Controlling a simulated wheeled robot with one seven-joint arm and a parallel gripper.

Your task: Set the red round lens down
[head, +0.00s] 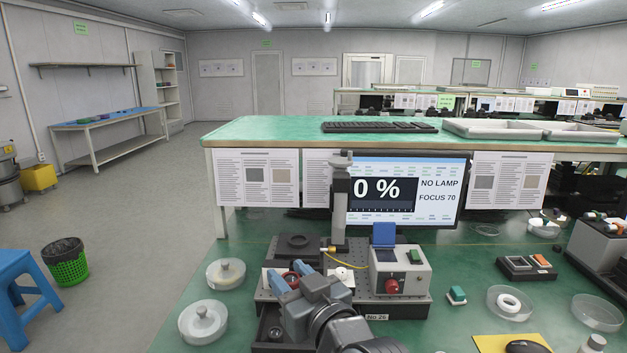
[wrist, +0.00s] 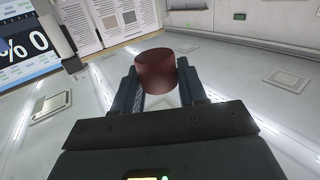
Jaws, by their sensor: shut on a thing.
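The red round lens (wrist: 157,72) shows in the wrist view as a dark red cylinder between the two fingertips. My gripper (wrist: 158,80) is shut on it. In the head view my gripper (head: 291,279) is at the left part of the dark bench fixture.
A grey post (head: 340,205) stands just behind my gripper. A box with a red knob (head: 393,286) is to the right, joined by a yellow cable. Round dishes (head: 203,322) stand at left. A monitor (head: 408,192) reads 0 %, NO LAMP, FOCUS 70.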

